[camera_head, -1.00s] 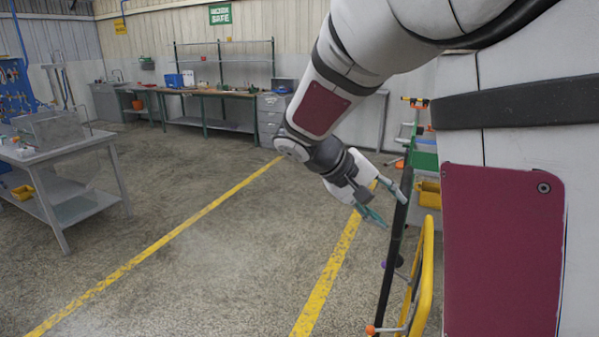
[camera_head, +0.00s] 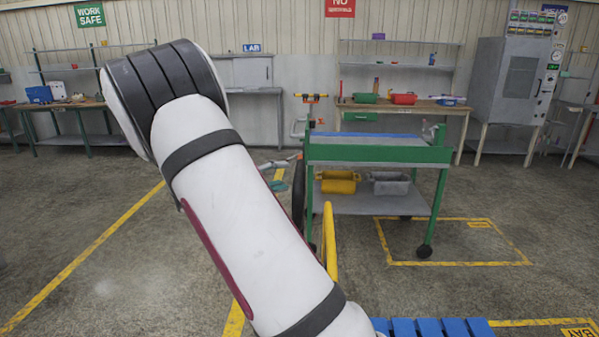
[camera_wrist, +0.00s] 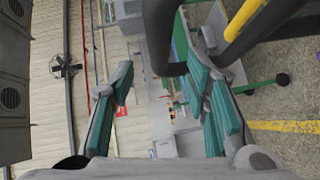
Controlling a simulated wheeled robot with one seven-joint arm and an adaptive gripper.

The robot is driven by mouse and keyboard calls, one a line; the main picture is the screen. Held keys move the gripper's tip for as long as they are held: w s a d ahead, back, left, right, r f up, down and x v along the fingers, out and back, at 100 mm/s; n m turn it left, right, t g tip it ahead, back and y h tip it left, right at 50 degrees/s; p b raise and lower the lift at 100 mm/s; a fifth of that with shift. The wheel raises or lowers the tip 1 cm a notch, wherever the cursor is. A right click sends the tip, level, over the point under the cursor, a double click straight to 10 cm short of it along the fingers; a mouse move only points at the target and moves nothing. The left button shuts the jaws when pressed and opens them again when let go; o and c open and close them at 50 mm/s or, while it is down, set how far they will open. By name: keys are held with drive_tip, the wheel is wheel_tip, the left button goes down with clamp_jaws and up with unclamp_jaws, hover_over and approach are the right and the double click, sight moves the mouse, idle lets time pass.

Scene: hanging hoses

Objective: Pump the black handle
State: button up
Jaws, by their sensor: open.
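My gripper (camera_wrist: 160,75) is open in the wrist view, its two teal-padded fingers spread apart and nothing between the pads. A thick black bar (camera_wrist: 161,38) shows just beyond the fingertips, and a second black length slants toward the upper right. These may be the black handle, but I cannot tell for sure, nor whether a finger touches them. In the head view my arm hides most of the gripper; a teal fingertip (camera_head: 278,186) shows left of a dark upright curved part (camera_head: 298,192), beside the green cart.
A yellow rail (camera_head: 329,245) stands close right of my forearm; it also shows in the wrist view (camera_wrist: 243,18). A green wheeled cart (camera_head: 380,155) with yellow and grey bins stands ahead. Blue slats (camera_head: 432,328) lie low in front. Floor to the left is open.

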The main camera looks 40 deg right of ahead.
sight(299, 172)
drive_tip(key=d, duration=0.5)
drive_tip(key=d+f, duration=0.1)
drive_tip(key=d, duration=0.1)
drive_tip(key=shift+s+d, duration=0.2)
drive_tip(key=shift+d, duration=0.15)
clamp_jaws()
